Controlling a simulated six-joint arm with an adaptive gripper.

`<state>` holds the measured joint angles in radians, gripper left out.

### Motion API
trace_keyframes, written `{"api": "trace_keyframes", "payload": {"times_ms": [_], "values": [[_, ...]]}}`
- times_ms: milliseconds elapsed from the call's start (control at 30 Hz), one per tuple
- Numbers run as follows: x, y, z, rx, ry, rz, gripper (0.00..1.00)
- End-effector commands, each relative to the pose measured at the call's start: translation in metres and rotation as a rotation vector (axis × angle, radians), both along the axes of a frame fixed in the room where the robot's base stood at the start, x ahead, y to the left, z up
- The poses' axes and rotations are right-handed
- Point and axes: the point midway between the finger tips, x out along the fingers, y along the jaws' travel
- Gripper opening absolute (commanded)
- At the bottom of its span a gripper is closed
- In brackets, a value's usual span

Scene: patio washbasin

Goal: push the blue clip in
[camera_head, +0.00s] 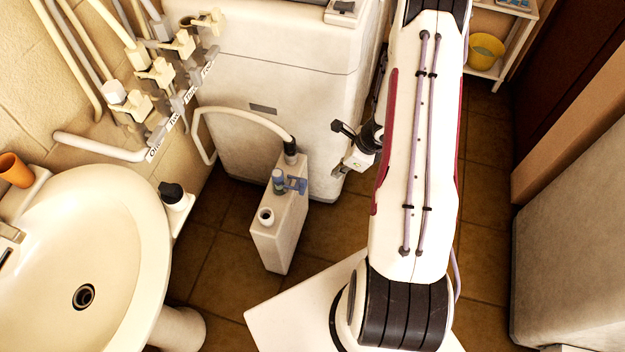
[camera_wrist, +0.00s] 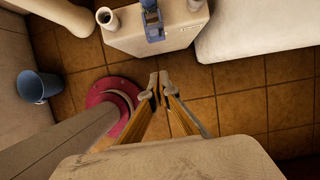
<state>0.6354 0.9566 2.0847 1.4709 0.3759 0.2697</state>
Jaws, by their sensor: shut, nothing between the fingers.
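The blue clip (camera_head: 297,185) sits at the top of a narrow white canister (camera_head: 278,232), beside a grey-blue cap (camera_head: 278,180). In the wrist view the blue clip (camera_wrist: 153,24) shows at the upper middle, on the canister's edge (camera_wrist: 180,38). I cannot tell how far in the clip sits. My gripper (camera_head: 338,128) is to the right of the clip in the head view, apart from it. In the wrist view my gripper (camera_wrist: 159,88) is shut and empty, its fingertips below the clip in the picture with floor between.
A white hose (camera_head: 245,112) runs to the canister's black-collared fitting (camera_head: 291,148). A white appliance (camera_head: 275,90) stands behind. The washbasin (camera_head: 120,235) and a row of taps (camera_head: 165,75) are left. A blue bucket (camera_wrist: 38,86) stands on the tiled floor.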

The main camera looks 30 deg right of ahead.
Motion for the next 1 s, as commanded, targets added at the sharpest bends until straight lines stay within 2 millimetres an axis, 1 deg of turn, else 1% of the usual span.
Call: {"api": "trace_keyframes", "payload": {"times_ms": [367, 533, 767, 1000], "values": [[0.0, 0.001, 0.0, 0.002, -0.001, 0.0, 0.0], [0.001, 0.002, -0.004, 0.003, 0.0, 0.0, 0.0], [0.005, 0.007, -0.018, 0.004, 0.001, 0.002, 0.0], [0.011, 0.012, -0.039, 0.003, 0.001, 0.001, 0.0]]}}
